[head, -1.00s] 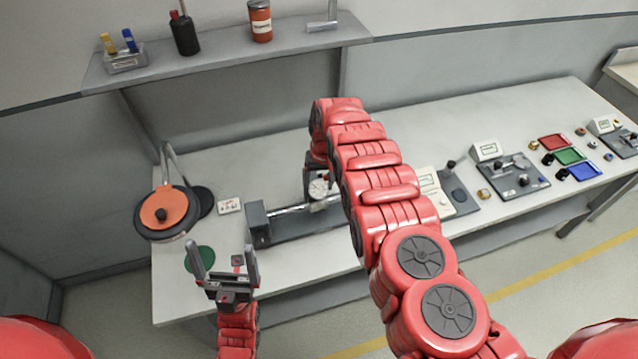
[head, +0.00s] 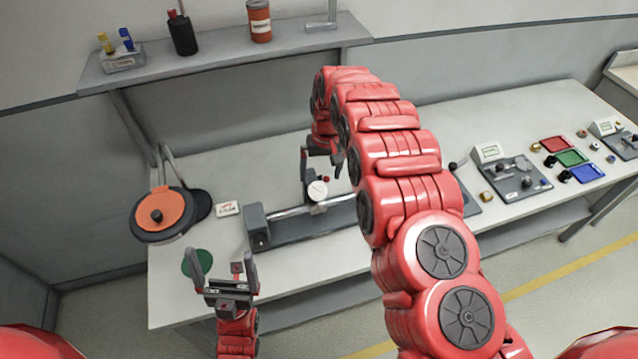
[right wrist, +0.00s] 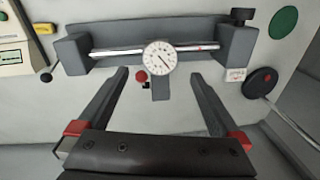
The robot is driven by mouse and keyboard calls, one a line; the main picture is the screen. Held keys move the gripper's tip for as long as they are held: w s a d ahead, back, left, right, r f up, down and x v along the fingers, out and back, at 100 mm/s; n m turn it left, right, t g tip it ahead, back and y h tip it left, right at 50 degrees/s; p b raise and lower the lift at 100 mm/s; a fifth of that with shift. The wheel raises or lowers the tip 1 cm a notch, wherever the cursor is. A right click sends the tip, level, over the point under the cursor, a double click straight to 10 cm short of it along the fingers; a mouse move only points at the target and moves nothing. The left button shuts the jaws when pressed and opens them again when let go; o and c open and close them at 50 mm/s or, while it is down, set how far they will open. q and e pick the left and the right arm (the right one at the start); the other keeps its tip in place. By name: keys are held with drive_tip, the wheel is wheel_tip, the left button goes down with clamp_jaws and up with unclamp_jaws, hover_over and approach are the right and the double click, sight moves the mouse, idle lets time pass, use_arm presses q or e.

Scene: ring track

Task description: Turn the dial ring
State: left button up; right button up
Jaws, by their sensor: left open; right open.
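The dial (head: 317,191) is a round white gauge mounted on a metal rail in a dark grey fixture (head: 290,231) on the bench. In the right wrist view the dial face (right wrist: 160,58) shows tick marks and a needle, with a small red knob (right wrist: 141,85) beside it. My right gripper (head: 321,158) is open above and behind the dial. In the right wrist view its two fingers (right wrist: 160,82) are spread wide, with the dial between and beyond the tips, not touched. My left gripper (head: 224,265) is open and empty over the bench's front left edge.
An orange-topped round disc (head: 162,210) stands at the bench's left end, near a green disc (head: 198,263) and a small label card (head: 227,209). A shelf (head: 215,58) hangs above the back. Other panels and coloured trays (head: 571,157) lie to the right.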

sight(323, 190)
wheel_tip(323, 190, up, 12)
drive_tip(key=d+p, duration=0.1)
drive_tip(key=p, duration=0.3)
drive_tip(key=shift+f, duration=0.15)
drive_tip(key=shift+s, duration=0.1)
